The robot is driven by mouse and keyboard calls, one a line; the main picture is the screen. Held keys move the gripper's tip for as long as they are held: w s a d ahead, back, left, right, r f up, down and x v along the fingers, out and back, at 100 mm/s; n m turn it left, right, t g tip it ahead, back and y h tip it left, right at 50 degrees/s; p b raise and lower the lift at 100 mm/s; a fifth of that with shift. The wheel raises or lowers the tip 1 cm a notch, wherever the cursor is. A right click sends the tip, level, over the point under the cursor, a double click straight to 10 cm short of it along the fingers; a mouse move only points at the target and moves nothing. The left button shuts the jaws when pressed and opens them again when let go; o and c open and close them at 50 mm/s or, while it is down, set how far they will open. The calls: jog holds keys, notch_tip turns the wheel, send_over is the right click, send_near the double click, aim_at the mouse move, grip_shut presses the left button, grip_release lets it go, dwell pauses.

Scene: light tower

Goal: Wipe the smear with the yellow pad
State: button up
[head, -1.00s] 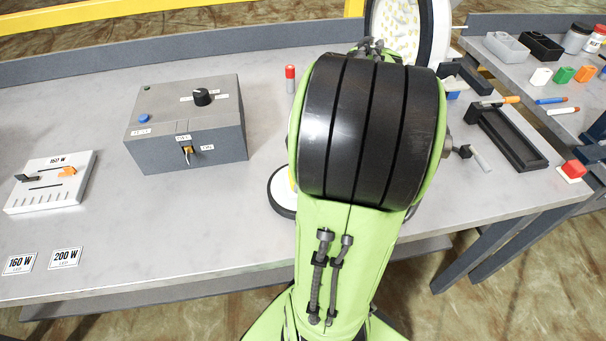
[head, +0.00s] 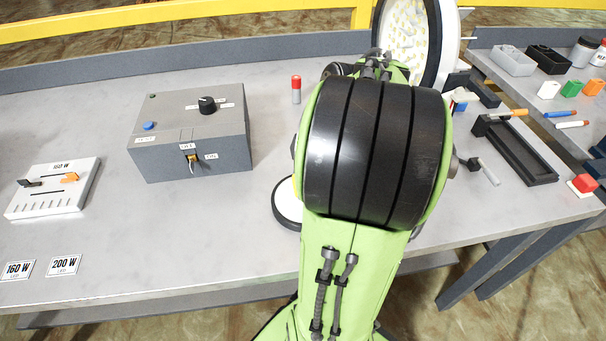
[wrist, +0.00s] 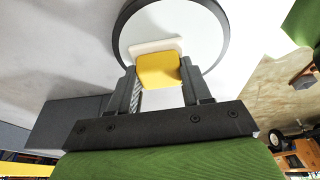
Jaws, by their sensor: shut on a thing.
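My gripper (wrist: 158,82) is shut on the yellow pad (wrist: 158,69), which has a pale, whitish part along its far edge. The pad is in front of a round white disc (wrist: 200,30) with a dark rim. I cannot tell whether pad and disc touch. In the head view, the same kind of white disc (head: 286,205) shows only partly, at the left of my arm on the bench. My gripper is hidden behind my arm there. I cannot make out a smear in either view.
A grey control box (head: 190,140) with a black knob stands left on the bench (head: 120,230). A red-capped marker (head: 296,88) stands behind the disc. A round lamp (head: 420,35) rises at the back. A black tray (head: 515,150) lies right.

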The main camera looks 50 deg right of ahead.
jog(key=shift+s+a+f, duration=0.2)
jog(key=shift+s+a, duration=0.65)
jog(key=shift+s, duration=0.15)
jog(key=shift+s+a+f, duration=0.15)
jog(key=shift+s+a, duration=0.7)
jog(key=shift+s, duration=0.1)
jog(key=shift+d+r, duration=0.15)
jog(key=shift+d, duration=0.05)
jog(key=shift+w+d+r+p, duration=0.2)
jog(key=shift+w+d+p, duration=0.15)
jog(key=shift+p, duration=0.1)
jog(key=shift+w+d+p, duration=1.25)
jog(key=shift+w+d, duration=0.85)
jog(key=shift+w, duration=0.3)
jog(key=s+a+b, duration=0.2)
jog(key=b, duration=0.1)
jog(key=shift+s+a+f, duration=0.15)
jog(key=shift+s+f, duration=0.15)
jog(key=shift+s, duration=0.05)
jog(key=shift+s+a+r, duration=0.15)
jog(key=shift+s+a, duration=1.25)
jog(key=shift+s, duration=0.2)
notch_tip(320, 180, up, 6)
jog(key=p, duration=0.4)
jog(key=shift+r+p, duration=0.15)
jog(key=shift+p, duration=0.25)
